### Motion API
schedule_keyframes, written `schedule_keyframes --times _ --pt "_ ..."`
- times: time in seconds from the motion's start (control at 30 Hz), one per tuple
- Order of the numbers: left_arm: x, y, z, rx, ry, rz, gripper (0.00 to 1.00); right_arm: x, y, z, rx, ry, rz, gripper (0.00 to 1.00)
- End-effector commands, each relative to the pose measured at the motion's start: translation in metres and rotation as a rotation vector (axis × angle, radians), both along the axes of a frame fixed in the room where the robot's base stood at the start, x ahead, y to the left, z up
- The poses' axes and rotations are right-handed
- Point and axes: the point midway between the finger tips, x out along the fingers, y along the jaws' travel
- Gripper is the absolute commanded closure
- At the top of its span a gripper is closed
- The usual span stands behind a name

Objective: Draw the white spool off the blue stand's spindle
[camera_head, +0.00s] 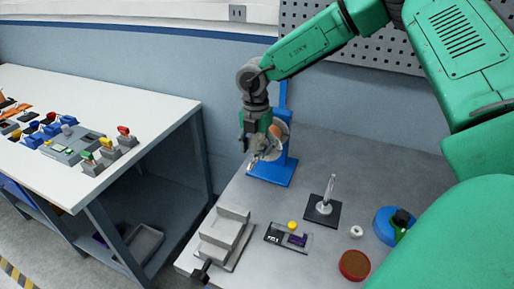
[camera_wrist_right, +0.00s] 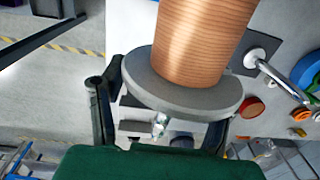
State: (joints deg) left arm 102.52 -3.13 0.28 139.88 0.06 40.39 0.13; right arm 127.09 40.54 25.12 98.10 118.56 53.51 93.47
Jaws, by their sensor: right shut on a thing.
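The blue stand (camera_head: 272,172) is upright at the back of the grey table, with a tall post behind my right gripper (camera_head: 262,148). The spool (camera_head: 281,131) shows beside the gripper, in front of the post, partly hidden by it. In the right wrist view the spool has copper-coloured winding (camera_wrist_right: 205,40) and a pale grey flange (camera_wrist_right: 180,92). My right gripper (camera_wrist_right: 158,112) is shut on the spool, its fingers on either side of the flange. A small shiny metal tip (camera_wrist_right: 160,124) shows by the flange. I cannot tell whether the spool is still on the spindle. My left gripper is not in view.
A grey stepped block (camera_head: 224,232), a small tray with a yellow knob (camera_head: 291,226), a black-based upright pin (camera_head: 323,209), a red-rimmed round dish (camera_head: 354,265) and a blue round part (camera_head: 386,226) stand nearer. A white workbench (camera_head: 150,110) is at left.

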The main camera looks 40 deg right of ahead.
Motion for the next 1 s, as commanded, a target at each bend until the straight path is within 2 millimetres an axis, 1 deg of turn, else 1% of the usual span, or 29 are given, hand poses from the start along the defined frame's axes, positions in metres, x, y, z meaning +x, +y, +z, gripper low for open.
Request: schedule_keyframes --times 0.03,0.17,0.33,0.37,0.4,0.43,1.0 --pt "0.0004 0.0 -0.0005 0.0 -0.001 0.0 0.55 -0.011 -0.006 -0.0096 -0.013 0.031 -0.006 0.96" --pt "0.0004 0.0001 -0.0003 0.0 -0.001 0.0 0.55 -0.0149 -0.0042 -0.0078 -0.013 0.032 -0.007 1.0" --pt "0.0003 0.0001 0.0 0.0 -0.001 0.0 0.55 -0.0179 -0.0032 -0.0059 -0.011 0.03 -0.008 1.0" --pt "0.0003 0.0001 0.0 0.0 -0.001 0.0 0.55 -0.0182 -0.0031 -0.0057 -0.01 0.03 -0.008 0.45" --pt "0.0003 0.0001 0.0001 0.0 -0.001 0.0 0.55 -0.0184 -0.0029 -0.0055 -0.01 0.03 -0.009 0.31" --pt "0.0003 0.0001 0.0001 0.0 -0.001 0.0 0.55 -0.0182 -0.0027 -0.0051 -0.011 0.028 -0.009 0.23" --pt "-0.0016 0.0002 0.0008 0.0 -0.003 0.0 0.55 -0.0124 0.0021 -0.0026 -0.013 0.025 -0.009 0.23"
